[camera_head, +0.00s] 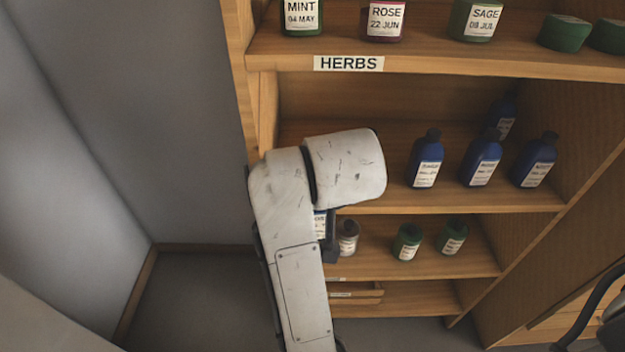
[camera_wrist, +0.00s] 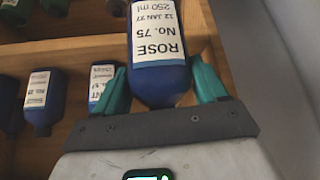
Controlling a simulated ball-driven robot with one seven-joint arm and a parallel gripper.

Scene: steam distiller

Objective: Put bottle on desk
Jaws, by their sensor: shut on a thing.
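In the wrist view a blue bottle (camera_wrist: 165,92) with a white label reading ROSE No. 75, 250 ml stands between the two teal fingers of my gripper (camera_wrist: 160,75). The fingers are shut on its sides, and its far end runs out of the top of the picture. In the head view my white arm hides most of the gripper and the held bottle. I cannot make out a desk in either view.
The wooden shelf unit (camera_head: 420,70) labelled HERBS holds green and red jars on top, several blue bottles (camera_head: 427,160) on the middle shelf, and small jars (camera_head: 408,242) below. A grey wall (camera_head: 170,110) stands at left, with bare floor (camera_head: 200,290) beneath.

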